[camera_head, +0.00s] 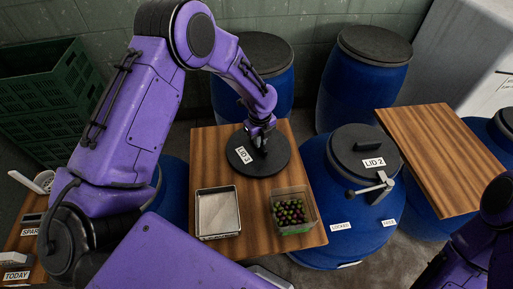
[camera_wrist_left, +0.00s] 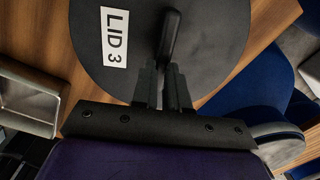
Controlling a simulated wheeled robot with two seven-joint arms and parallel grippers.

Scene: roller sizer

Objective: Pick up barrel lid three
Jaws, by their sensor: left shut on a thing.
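Barrel lid three (camera_head: 277,163) is a round dark disc over the far part of a wooden board. A white tag on it reads LID 3, clear in the left wrist view, where the lid (camera_wrist_left: 215,50) fills the upper middle. My left gripper (camera_head: 261,146) is over the lid's middle. In the left wrist view, the fingers of my left gripper (camera_wrist_left: 165,88) are shut on the lid's upright black handle (camera_wrist_left: 169,38). I cannot tell whether the lid rests on the board or is slightly raised. My right gripper is out of view; only part of its arm shows at lower right.
The wooden board (camera_head: 205,150) also bears a metal tray (camera_head: 218,235) and a clear tub of dark and green fruit (camera_head: 292,212). A blue barrel with lid two (camera_head: 367,150) and a clamp stands right of it. More blue barrels (camera_head: 362,85) stand behind.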

